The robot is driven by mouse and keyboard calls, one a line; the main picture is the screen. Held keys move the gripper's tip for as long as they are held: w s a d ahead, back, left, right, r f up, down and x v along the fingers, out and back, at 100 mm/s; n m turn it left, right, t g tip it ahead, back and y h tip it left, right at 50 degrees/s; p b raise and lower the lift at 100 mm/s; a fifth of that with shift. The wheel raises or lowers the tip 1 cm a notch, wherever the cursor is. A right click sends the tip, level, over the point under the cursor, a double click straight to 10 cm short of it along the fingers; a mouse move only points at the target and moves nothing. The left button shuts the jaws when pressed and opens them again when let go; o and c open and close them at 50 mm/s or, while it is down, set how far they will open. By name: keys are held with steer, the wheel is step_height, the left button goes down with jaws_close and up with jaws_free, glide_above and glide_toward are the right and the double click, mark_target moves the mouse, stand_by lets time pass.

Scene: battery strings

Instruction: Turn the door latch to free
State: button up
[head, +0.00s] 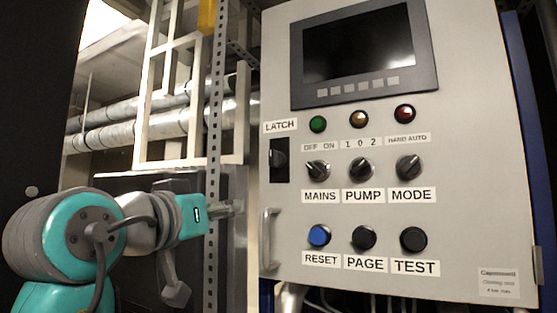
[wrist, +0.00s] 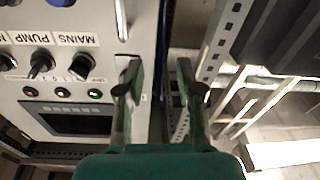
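The door latch (head: 277,158) is a small black knob on a dark plate at the left edge of the grey cabinet door (head: 460,110), under a LATCH label (head: 280,126). It looks roughly upright. My gripper (head: 232,208) is left of the door edge and lower than the latch in the head view, apart from it. In the wrist view, which sees the cabinet upside down, my gripper (wrist: 160,85) is open and empty, its fingers wide apart. The left finger covers part of the door edge, and the latch is mostly hidden behind it.
A vertical door handle (head: 268,240) sits below the latch. Knobs, lamps, push buttons and a screen (head: 355,50) fill the door to the right. A perforated metal post (head: 214,120) stands close to my gripper, with pipes (head: 110,135) behind.

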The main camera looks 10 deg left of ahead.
mark_target(271, 156)
steer(key=s+d+r+m+g+h, duration=0.1)
steer(key=s+d+r+m, duration=0.15)
steer(key=s+r, duration=0.45)
steer(key=x, duration=0.4)
steer(key=r+x, duration=0.1)
steer(key=x, duration=0.3)
steer(key=r+x, duration=0.1)
steer(key=x, duration=0.3)
steer(key=shift+w+r, duration=0.1)
steer(key=shift+w, duration=0.2)
jaws_close()
